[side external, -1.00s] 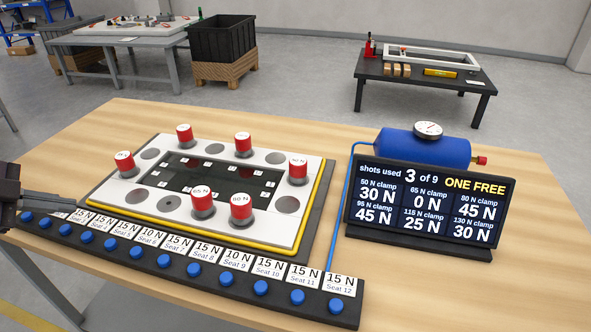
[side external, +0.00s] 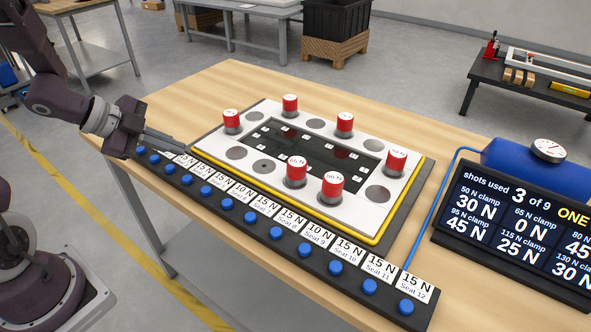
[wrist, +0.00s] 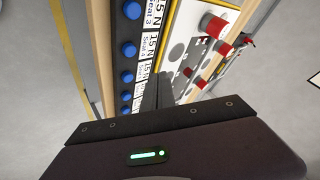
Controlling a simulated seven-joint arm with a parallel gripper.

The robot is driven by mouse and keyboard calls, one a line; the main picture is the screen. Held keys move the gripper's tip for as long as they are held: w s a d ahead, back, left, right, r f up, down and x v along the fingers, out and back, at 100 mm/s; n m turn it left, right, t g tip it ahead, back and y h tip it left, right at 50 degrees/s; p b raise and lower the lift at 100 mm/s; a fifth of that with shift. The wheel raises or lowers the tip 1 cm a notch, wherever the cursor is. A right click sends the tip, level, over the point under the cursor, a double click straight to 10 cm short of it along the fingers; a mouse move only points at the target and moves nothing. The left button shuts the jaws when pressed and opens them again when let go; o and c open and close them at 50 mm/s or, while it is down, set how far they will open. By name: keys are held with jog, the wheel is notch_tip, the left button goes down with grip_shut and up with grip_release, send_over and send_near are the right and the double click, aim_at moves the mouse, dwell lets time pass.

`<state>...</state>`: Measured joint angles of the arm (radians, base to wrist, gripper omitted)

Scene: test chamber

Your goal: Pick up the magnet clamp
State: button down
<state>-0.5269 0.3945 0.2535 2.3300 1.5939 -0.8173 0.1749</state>
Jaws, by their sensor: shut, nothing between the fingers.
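Several red-topped magnet clamps with grey bases stand upright on the white plate (side external: 222,151). Two are at the front, one seemingly marked 65 N (side external: 296,171) and another beside it (side external: 332,190). Others stand at the left (side external: 232,122), back (side external: 290,105), back right (side external: 345,125) and right (side external: 397,163); their labels are too small to read surely. My gripper (side external: 184,147) is shut and empty, by the plate's left corner above the seat cards, apart from every clamp. In the wrist view its dark fingers (wrist: 165,88) lie together, with red clamps (wrist: 213,25) to the right.
A black strip with blue buttons (side external: 228,203) and seat cards runs along the table's front edge. A display board (side external: 515,225) reads "shots used 3 of 9" and "65 N clamp 0 N". A blue tank (side external: 500,158) with a gauge stands behind it. Bare wood lies behind the plate (side external: 225,88).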

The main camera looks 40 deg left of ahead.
aim_at(307, 177)
jog(key=c, duration=2.1)
grip_release()
jog(key=o, duration=1.3)
jog(key=w+d+n+t, duration=0.1)
jog(key=w+d+n, duration=0.2)
jog(key=d, duration=0.3)
jog(key=w+d+f+n+t+h, duration=0.1)
jog(key=w+d+n, duration=0.2)
jog(key=d, duration=0.4)
jog(key=w+d+f+n+t, duration=0.1)
jog(key=w+d+n+t, duration=0.1)
jog(key=w+d, duration=0.3)
jog(key=shift+w+d+f+n+h, duration=0.15)
jog(key=shift+d+n+h, duration=0.1)
jog(key=shift+d, duration=0.25)
jog(key=shift+w+d+n+h, duration=0.15)
jog(key=shift+d+n, duration=0.1)
jog(key=shift+d, duration=0.2)
jog(key=x, duration=0.3)
jog(key=f+x, duration=0.1)
jog(key=x, duration=0.3)
